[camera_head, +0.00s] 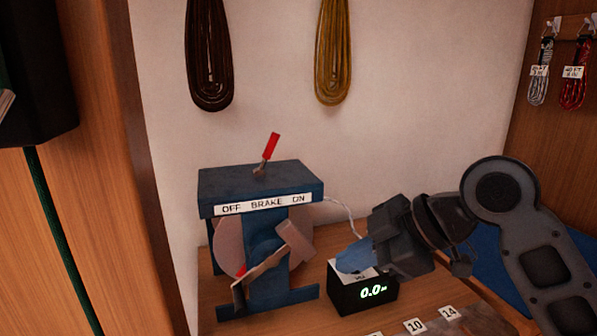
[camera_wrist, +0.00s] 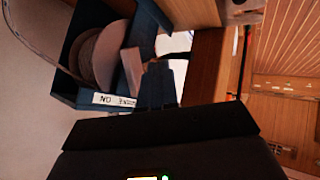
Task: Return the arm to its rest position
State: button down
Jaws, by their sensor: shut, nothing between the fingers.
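My gripper (camera_head: 374,257) is dark grey and shut, with nothing seen held in it. In the head view it is at the lower right of centre, pointing left, just over the black counter box (camera_head: 362,295) and hiding part of its top. A light blue piece shows at its tip; I cannot tell whether it belongs to the gripper. My arm reaches in from the lower right, still extended over the bench.
A blue winder (camera_head: 262,185) with a brake label stands left of my gripper; its red lever (camera_head: 270,147) leans right, toward ON. The counter reads 0.0. Brown (camera_head: 209,60) and yellow (camera_head: 333,55) coils hang on the wall. Tagged coils (camera_head: 573,75) hang at right.

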jog(key=s+a+f+m+t+y, duration=0.3)
jog(key=a+f+m+t, duration=0.25)
jog(key=m, duration=0.25)
jog(key=s+d+f+m+t+h, duration=0.6)
jog(key=s+f+m, duration=0.4)
jog(key=s, duration=0.3)
jog(key=s+d+h, duration=0.1)
jog(key=s+d, duration=0.3)
jog(key=s, duration=0.4)
jog(key=s+d+r+h, duration=0.1)
jog(key=s+d, duration=0.3)
jog(key=s, duration=0.5)
jog(key=s+d+r+h, duration=0.1)
jog(key=s+d+h, duration=0.2)
jog(key=s+d, duration=0.2)
jog(key=s+g, duration=0.1)
jog(key=s, duration=0.2)
jog(key=shift+s+r, duration=0.15)
jog(key=shift+r, duration=0.1)
